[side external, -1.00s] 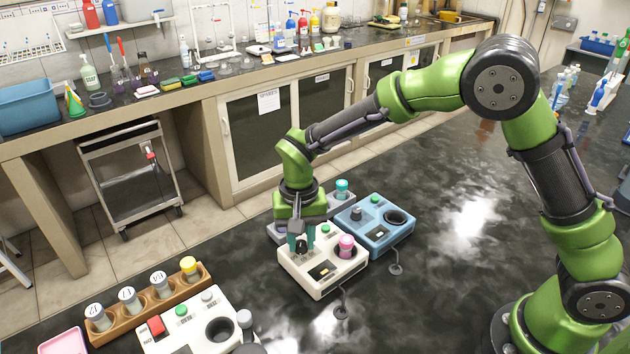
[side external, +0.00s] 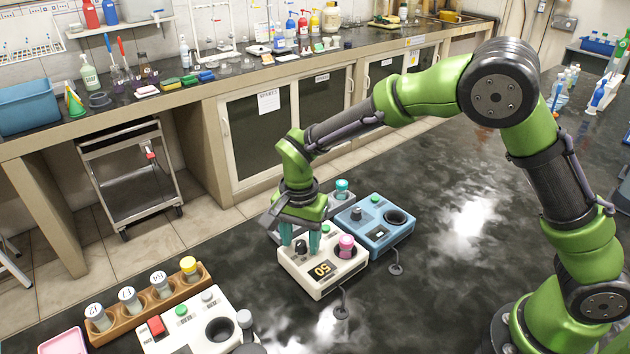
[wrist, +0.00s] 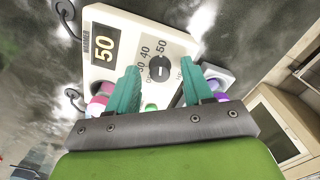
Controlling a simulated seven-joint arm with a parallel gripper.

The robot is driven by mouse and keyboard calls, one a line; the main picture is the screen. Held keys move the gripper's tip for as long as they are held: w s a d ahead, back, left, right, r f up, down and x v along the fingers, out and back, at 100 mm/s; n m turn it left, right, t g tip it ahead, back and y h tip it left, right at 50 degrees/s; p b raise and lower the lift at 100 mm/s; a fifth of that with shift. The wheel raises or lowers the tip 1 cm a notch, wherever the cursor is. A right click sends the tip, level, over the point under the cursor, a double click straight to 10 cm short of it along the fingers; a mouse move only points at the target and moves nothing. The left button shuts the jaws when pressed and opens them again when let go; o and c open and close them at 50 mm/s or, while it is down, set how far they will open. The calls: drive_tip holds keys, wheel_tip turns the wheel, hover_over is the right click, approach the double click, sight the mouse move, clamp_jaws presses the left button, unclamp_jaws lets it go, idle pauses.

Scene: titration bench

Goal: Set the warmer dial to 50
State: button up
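The warmer (side external: 336,284) is a cream box on the dark bench, and its display (side external: 321,269) reads 50. The display also shows 50 in the wrist view (wrist: 104,47). Its dark round dial (wrist: 160,68) has a pale pointer mark and printed numbers around it, including 40 and 50. My gripper (side external: 301,251) is open just above the warmer. In the wrist view its two teal fingertips (wrist: 160,67) stand on either side of the dial, with visible gaps. A pink-capped vial (side external: 346,246) sits in the warmer's well, beside a green button (side external: 325,230).
A blue device (side external: 376,228) stands just behind right, and a grey device with a teal-capped vial (side external: 342,189) stands behind. A wooden vial rack (side external: 150,312) and another white device (side external: 200,325) are at front left.

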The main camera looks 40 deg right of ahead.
sight(301, 243)
drive_tip(key=o, duration=0.5)
drive_tip(key=shift+r, duration=0.1)
drive_tip(key=shift+r, duration=3.4)
